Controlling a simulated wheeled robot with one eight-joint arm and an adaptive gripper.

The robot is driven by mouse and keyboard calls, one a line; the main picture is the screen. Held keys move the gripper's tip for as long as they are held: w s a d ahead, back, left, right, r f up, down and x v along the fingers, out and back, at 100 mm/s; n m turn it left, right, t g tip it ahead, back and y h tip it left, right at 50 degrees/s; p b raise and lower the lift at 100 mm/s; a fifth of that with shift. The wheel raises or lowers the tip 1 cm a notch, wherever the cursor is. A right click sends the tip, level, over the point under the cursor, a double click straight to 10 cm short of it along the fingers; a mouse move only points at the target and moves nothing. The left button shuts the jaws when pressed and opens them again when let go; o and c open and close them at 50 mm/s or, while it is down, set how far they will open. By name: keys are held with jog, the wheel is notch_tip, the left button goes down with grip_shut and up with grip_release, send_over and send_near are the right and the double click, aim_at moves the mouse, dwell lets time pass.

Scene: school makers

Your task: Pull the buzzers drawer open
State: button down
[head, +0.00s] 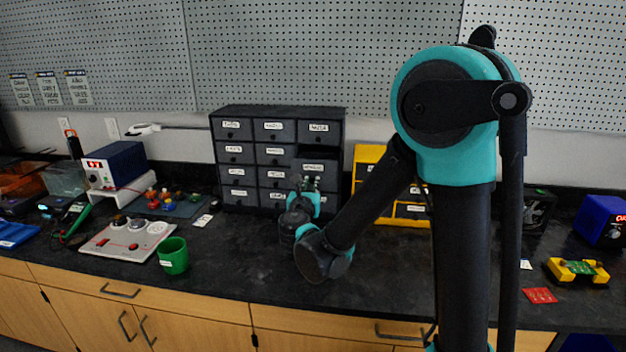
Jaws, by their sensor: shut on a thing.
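The dark drawer cabinet (228,146) stands on the bench against the wall, with three columns of small labelled drawers. In the right column, one drawer (322,168) is partly pulled out, with a dark gap above its front. Its label is too small to read for certain as buzzers. My gripper (308,181) is at the lower part of this drawer's front, shut on what appears to be its handle. The handle and the exact contact are hidden by the gripper and too small to see clearly.
A yellow organiser (367,160) stands right of the cabinet, partly behind my arm. A green cup (173,256), a grey panel (128,237) and a blue power supply (116,163) are to the left. The black bench top (250,262) is clear in front of the cabinet.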

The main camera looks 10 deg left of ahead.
jog(key=c, duration=1.5)
grip_release()
jog(key=shift+o, duration=0.2)
jog(key=s, duration=1.2)
jog(key=shift+a, duration=0.2)
